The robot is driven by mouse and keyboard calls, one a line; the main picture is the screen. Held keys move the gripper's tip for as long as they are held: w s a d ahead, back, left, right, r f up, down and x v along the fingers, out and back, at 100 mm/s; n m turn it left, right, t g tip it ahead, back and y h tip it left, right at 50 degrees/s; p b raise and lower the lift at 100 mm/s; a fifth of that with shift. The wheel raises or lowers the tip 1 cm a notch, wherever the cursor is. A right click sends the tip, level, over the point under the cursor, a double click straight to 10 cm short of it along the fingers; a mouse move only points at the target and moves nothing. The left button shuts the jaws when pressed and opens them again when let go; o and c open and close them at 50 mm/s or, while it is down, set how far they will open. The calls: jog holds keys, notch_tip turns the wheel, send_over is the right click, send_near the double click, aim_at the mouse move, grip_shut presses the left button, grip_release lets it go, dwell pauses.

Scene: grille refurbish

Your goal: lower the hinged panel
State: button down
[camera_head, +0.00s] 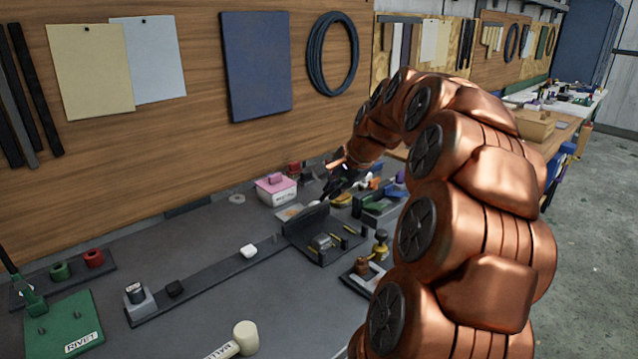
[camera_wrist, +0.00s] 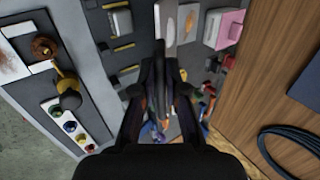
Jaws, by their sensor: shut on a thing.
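The hinged panel (camera_head: 305,221) is a dark, low plate standing up on a dark fixture on the bench, in the middle of the head view. My gripper (camera_head: 326,196) reaches down to the panel's upper right end. In the wrist view my gripper (camera_wrist: 160,68) has its dark fingers closed together on a thin dark edge, which looks like the panel seen end-on. The fingers and the panel are alike in colour, so the exact contact is hard to make out. My arm hides part of the bench to the right.
A mallet (camera_head: 240,340) lies in front. The wooden back wall stands close behind.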

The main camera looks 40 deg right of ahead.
jog(key=shift+s+f, duration=0.5)
jog(key=shift+s+f+t+b, duration=0.4)
jog(key=shift+s+f+b, duration=0.3)
jog(key=shift+b, duration=0.5)
jog(key=c, duration=1.2)
grip_release()
